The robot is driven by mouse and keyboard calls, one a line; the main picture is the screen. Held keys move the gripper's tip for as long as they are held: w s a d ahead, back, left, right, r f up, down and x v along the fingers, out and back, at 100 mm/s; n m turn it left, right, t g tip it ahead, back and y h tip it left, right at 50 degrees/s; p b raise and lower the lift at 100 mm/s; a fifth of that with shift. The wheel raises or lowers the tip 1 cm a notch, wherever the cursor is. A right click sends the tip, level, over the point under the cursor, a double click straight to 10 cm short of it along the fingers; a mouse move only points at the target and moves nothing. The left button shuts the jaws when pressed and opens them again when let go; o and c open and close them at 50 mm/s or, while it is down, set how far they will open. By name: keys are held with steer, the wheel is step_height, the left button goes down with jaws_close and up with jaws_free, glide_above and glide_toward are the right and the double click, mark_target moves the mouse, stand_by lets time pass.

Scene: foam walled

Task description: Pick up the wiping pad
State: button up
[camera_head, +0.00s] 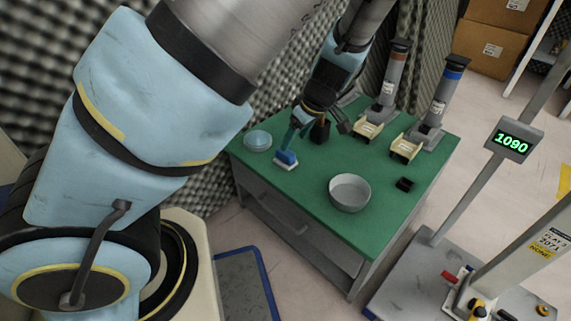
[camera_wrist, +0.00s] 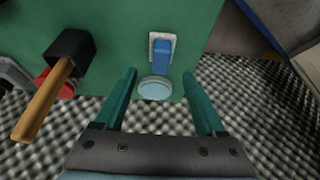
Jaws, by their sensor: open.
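The wiping pad, a flat white base with a blue block handle, lies on the green table near its left edge in the head view (camera_head: 286,160). In the wrist view the pad (camera_wrist: 162,54) is at the upper middle, ahead of the fingertips. My gripper (camera_wrist: 160,76) is open and empty, its two teal fingers spread apart with the pad roughly centred between their lines. In the head view my gripper (camera_head: 296,126) hangs over the table by the pad, and a finger partly overlaps it in the picture. The exact gap between fingers and pad is unclear.
A round light-blue dish (camera_head: 257,140) sits close to the pad; it also shows between the fingers in the wrist view (camera_wrist: 155,88). A black-headed mallet (camera_wrist: 70,52) with a wooden handle is to the left there. A grey bowl (camera_head: 349,192) stands on the table (camera_head: 300,205).

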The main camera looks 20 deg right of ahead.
mark_target(285, 153)
steer(key=b+x, duration=0.2)
steer(key=x, duration=0.2)
steer(key=b+x, duration=0.2)
steer(key=x, duration=0.2)
steer(key=shift+w+a, duration=0.1)
steer(key=shift+a, duration=0.1)
steer(key=shift+r, duration=0.15)
jaws_close()
